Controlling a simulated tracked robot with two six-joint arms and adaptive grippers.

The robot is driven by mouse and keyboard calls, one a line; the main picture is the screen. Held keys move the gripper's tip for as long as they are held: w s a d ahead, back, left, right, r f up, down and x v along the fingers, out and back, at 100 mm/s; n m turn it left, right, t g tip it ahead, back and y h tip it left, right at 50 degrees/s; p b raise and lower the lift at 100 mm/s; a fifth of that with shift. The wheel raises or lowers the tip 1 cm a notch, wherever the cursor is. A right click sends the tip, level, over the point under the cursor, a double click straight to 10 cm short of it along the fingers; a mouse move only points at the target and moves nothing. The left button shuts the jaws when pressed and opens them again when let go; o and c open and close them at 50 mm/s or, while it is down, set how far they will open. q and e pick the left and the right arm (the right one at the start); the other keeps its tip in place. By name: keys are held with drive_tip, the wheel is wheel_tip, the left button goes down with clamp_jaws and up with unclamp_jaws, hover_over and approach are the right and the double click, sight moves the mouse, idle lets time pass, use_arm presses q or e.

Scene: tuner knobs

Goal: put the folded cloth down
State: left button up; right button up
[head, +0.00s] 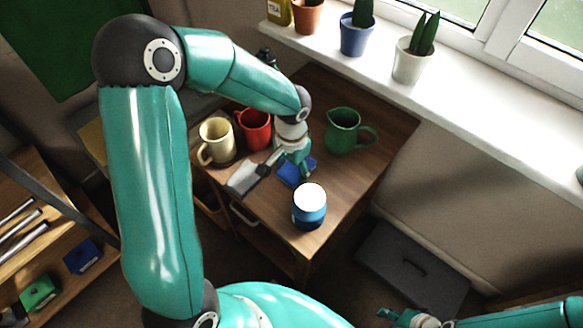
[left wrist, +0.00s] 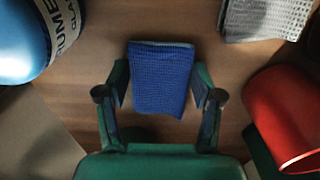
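The folded blue cloth (head: 286,177) is at the wooden cabinet top, low beneath my left gripper (head: 298,168), which partly hides it. In the left wrist view the blue cloth (left wrist: 161,80) lies between the two fingers of my left gripper (left wrist: 161,85). The fingers are wide apart, one along each side edge of the cloth. I cannot tell whether they press on it, or whether the cloth rests fully on the top. My right gripper (head: 400,316) is at the bottom of the head view, away from the cloth; its finger opening is unclear.
A blue-and-white tin (head: 309,211) stands at the near edge. A grey cloth (head: 243,178) lies left of the gripper. A cream mug (head: 217,139) and red mug (head: 257,131) stand behind it. A green jug (head: 343,131) is to the right. Bare wood shows behind the jug.

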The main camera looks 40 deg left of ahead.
sight(292, 170)
use_arm(q)
drive_tip(key=shift+o, duration=1.4)
drive_tip(key=shift+r, duration=0.2)
wheel_tip(292, 170, up, 12)
drive_tip(key=p, duration=0.2)
drive_tip(key=shift+f, duration=0.1)
